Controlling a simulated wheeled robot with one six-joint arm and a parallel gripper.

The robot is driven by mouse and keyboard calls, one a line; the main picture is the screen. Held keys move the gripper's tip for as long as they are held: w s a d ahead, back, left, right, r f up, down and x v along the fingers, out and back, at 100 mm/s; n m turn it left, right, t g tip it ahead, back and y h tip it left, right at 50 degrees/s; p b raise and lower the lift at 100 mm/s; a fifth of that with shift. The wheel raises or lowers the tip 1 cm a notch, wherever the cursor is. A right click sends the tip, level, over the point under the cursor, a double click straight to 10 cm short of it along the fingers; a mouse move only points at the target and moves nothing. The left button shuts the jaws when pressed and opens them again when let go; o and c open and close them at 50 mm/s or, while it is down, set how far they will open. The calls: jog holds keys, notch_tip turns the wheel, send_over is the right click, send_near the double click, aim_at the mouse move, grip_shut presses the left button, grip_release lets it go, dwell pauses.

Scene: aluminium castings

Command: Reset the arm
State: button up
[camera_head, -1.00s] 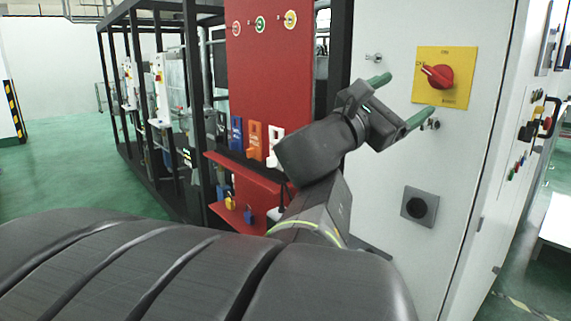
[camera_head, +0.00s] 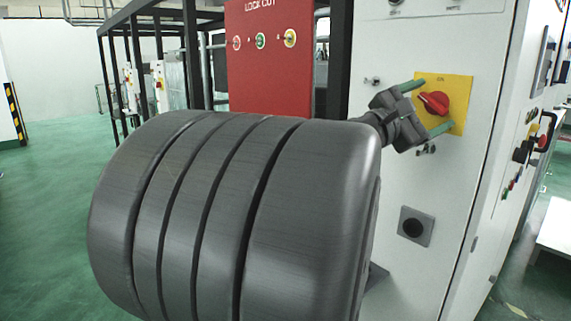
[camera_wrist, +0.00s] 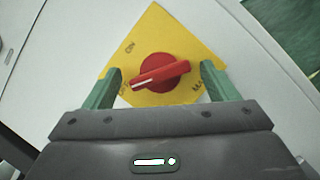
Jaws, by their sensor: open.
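My gripper (camera_head: 426,108) is in front of the white cabinet, at the yellow plate (camera_head: 460,87) with the red rotary switch (camera_head: 434,102). Its green fingers are spread wide, and nothing is held between them. In the wrist view, the red switch (camera_wrist: 160,72) shows between the open fingertips (camera_wrist: 159,80), on the tilted yellow plate (camera_wrist: 165,30). The switch handle lies slanted in that view, its left end lower. The gap between the fingers and the plate is hard to judge. My own large dark arm link hides much of the middle of the head view.
A black frame (camera_head: 190,60) stands behind. Green floor is open at left (camera_head: 45,220).

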jog(key=m+g+p, duration=0.1)
jog(key=m+p, duration=0.3)
jog(key=p, duration=0.1)
jog(key=shift+r+g+y, duration=0.3)
jog(key=shift+r+g, duration=0.05)
jog(key=shift+g, duration=0.05)
jog(key=m+g+y+p, duration=0.1)
jog(key=m+p, duration=0.3)
jog(key=p, duration=0.1)
jog(key=shift+p, duration=0.3)
jog(key=shift+m+p, duration=0.6)
jog(key=shift+p, duration=0.15)
jog(key=shift+f, duration=0.2)
jog(key=shift+a+r+y+p, duration=0.15)
jog(key=shift+y+p, duration=0.15)
jog(key=shift+p, duration=0.05)
